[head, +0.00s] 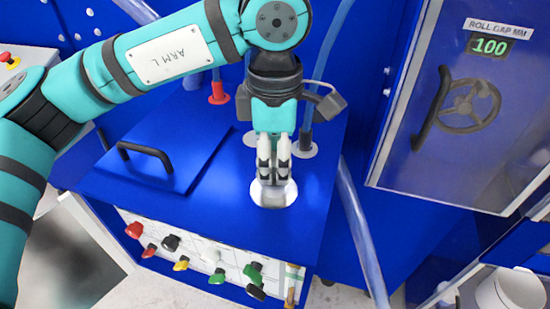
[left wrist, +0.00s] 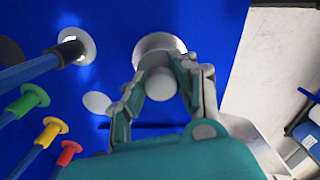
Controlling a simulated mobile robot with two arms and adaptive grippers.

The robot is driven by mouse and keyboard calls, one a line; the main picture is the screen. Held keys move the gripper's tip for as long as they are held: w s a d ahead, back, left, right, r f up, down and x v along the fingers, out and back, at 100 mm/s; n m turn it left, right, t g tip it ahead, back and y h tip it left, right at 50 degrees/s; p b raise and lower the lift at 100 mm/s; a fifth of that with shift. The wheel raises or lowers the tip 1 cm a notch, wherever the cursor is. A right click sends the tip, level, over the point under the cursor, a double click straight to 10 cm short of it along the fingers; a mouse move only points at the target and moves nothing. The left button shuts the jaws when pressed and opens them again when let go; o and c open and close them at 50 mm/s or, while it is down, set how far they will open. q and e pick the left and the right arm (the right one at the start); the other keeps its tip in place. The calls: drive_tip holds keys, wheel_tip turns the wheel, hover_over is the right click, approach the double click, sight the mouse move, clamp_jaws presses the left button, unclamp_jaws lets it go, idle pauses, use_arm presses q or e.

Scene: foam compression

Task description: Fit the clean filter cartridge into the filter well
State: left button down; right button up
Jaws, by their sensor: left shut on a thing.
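My left gripper (head: 274,172) points straight down over the blue cabinet top and is shut on the pale grey, round filter cartridge. In the left wrist view the cartridge (left wrist: 160,85) sits between the two fingers (left wrist: 160,92), its round end facing the camera. The filter well shows as a pale round rim (left wrist: 150,42) right behind the cartridge. In the head view the well rim (head: 271,203) lies directly below the fingertips. The cartridge's far end lines up with the well, but I cannot tell how deep it sits. My right gripper is not in view.
A blue lid with a black handle (head: 147,157) lies left of the well. Hoses enter a red collar (head: 218,94) and a pale collar (head: 304,149) behind. Several coloured knobs (head: 181,263) line the front panel. A cabinet door with a handwheel (head: 470,106) stands right.

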sight(275, 176)
use_arm(q)
drive_tip(key=shift+f+b, duration=1.55)
drive_tip(key=shift+f, duration=0.15)
drive_tip(key=c, duration=1)
unclamp_jaws()
drive_tip(key=shift+r, duration=0.1)
wheel_tip(275, 176, up, 12)
